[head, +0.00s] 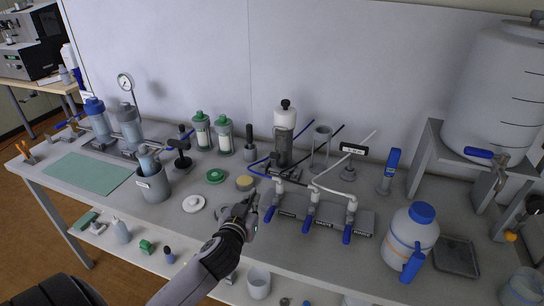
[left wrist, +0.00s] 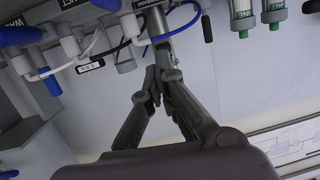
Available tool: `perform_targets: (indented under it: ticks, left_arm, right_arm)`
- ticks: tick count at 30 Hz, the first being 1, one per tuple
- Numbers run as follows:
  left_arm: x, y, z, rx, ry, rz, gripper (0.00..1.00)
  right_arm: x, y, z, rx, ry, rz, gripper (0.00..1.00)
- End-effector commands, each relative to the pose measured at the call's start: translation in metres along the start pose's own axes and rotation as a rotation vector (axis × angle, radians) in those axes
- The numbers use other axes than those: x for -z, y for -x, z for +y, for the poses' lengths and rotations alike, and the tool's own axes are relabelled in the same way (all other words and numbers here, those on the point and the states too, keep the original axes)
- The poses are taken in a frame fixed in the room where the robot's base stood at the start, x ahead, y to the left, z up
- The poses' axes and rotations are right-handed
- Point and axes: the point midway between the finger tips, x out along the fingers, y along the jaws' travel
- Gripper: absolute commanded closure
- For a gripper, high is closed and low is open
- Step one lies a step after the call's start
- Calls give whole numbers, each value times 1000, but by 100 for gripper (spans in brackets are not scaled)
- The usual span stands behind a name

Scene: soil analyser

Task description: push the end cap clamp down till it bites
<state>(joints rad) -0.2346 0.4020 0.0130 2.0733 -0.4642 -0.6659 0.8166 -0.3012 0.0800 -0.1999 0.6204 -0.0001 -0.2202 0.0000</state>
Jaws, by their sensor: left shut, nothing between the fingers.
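I cannot single out the end cap clamp with certainty. A clear upright column (head: 284,146) with a white cap (head: 286,118) and a black knob (head: 286,104) on top stands at the back middle of the bench. It is the likeliest place for the clamp. My left gripper (head: 250,201) is in front of the column, low over the bench and apart from the cap. In the left wrist view its fingers (left wrist: 158,77) are together and empty, with grey fittings and a blue tube (left wrist: 172,34) beyond them. My right gripper is in neither view.
A valve manifold (head: 318,214) with blue handles stands just right of the gripper. A yellowish disc (head: 245,183), a green ring (head: 215,176) and a white disc (head: 194,204) lie to its left. Two green-capped cartridges (head: 201,132) stand behind. A blue-capped jug (head: 411,238) is at right.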

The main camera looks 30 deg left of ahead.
Motion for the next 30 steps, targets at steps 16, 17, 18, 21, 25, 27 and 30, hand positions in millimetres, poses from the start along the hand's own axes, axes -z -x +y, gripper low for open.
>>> perform_targets:
  ticks: [16, 17, 18, 21, 25, 27, 30]
  left_arm:
    - [73, -68, -6, -78, 38, 220, 100]
    - [74, -75, -6, -77, 36, 220, 100]
    - [77, -83, -6, -77, 35, 220, 100]
    - [81, -103, -4, -77, 36, 219, 100]
    - [85, -127, -2, -77, 36, 218, 100]
    - [77, -137, -1, -76, 38, 215, 100]
    - [69, -148, 1, -78, 37, 215, 100]
  right_arm:
    - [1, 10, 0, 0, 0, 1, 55]
    - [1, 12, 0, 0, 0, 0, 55]
    - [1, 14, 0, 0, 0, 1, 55]
    - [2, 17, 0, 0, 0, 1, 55]
    - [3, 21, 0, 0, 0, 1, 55]
    - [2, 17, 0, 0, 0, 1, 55]
    - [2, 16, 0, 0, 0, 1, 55]
